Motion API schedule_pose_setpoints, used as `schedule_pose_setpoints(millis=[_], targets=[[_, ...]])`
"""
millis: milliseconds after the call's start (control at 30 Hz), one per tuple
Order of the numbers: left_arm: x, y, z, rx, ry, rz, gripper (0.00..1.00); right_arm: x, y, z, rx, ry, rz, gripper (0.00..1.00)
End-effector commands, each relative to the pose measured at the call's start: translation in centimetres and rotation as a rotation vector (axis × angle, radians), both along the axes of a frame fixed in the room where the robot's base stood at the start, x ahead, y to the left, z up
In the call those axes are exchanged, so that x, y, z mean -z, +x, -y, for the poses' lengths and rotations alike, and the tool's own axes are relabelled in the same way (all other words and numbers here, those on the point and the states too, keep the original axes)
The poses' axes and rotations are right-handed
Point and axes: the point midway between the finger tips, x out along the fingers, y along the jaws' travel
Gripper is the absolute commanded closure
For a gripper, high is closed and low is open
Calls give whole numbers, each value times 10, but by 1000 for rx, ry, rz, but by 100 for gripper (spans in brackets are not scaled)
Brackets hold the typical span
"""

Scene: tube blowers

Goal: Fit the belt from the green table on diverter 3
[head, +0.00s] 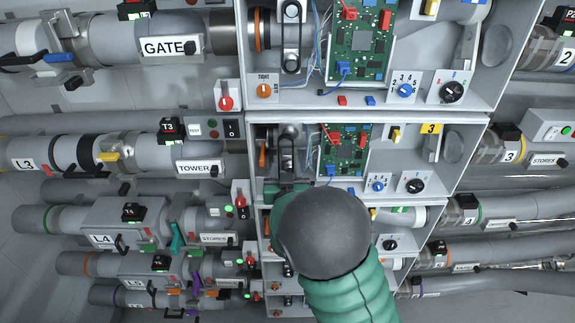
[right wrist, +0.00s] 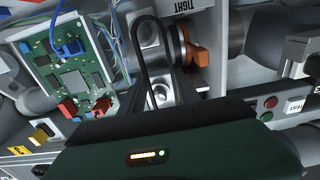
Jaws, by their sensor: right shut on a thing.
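My right gripper (head: 286,184) is at the open bay of diverter 3 (head: 432,128), at its left end. The dark grey wrist ball and green arm hide much of the gripper and the lower bay. The gripper is shut on the black belt (right wrist: 137,45), a thin upright loop standing out from the jaws in the right wrist view. The loop lies in front of the metal pulley parts (right wrist: 158,88); I cannot tell whether it is seated around them. The belt also shows in the head view (head: 286,150). The green table and my left gripper are not in view.
An orange lever (right wrist: 197,54) is close beside the belt. A green circuit board (head: 346,150) with wires and a blue knob (head: 378,183) are right of the gripper. The bay above holds its own black belt (head: 291,38). Tubes run along both sides.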

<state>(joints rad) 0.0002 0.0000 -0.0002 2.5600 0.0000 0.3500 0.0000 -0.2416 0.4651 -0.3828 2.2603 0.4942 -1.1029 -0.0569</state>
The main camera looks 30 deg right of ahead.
Motion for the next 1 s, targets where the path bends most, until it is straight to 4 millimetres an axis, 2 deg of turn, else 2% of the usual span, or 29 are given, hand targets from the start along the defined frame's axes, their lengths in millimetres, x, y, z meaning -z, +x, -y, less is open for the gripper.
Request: schedule_pose_setpoints(millis=[1000], targets=[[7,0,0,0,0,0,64,3,-2,5,1,-1,-1,100]])
